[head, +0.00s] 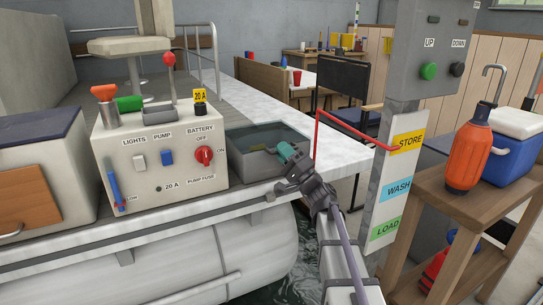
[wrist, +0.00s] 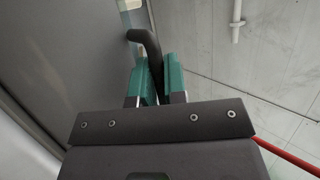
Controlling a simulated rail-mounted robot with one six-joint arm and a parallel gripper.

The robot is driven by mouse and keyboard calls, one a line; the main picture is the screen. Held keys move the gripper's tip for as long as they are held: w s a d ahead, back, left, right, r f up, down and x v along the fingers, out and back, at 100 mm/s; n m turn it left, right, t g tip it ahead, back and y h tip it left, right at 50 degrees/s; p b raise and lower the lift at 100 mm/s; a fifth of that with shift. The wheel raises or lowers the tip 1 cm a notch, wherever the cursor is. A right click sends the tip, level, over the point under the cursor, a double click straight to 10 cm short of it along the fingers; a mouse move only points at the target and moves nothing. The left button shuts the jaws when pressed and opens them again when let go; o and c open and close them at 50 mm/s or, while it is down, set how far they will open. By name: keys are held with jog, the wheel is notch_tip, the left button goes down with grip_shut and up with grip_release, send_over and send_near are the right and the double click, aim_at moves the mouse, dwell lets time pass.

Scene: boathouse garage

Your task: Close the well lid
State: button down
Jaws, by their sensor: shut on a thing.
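The well (head: 240,172) is a grey open-topped box set in the boat's deck, right of the white console; its inside is dark, with something yellowish in it. My gripper (head: 284,152) has teal fingers and is at the well's right side. In the wrist view its fingers (wrist: 158,82) are shut on a black curved handle (wrist: 146,44). A large grey panel (wrist: 55,60) fills the left of that view, close beside the handle. I cannot tell for sure whether this panel is the well lid, nor at what angle the lid stands.
The white console (head: 130,180) with switches and a red knob stands left of the well. A wooden stand (head: 440,195) bears an orange bottle (head: 468,150) and a blue cooler (head: 510,155).

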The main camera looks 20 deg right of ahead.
jog(key=shift+r, duration=0.1)
jog(key=c, duration=1.4)
grip_release()
jog(key=b+v, duration=0.5)
jog(key=v, duration=0.5)
jog(key=shift+s+d+f+b, duration=0.15)
jog(key=shift+s+f+b, duration=0.1)
jog(key=shift+b, duration=0.15)
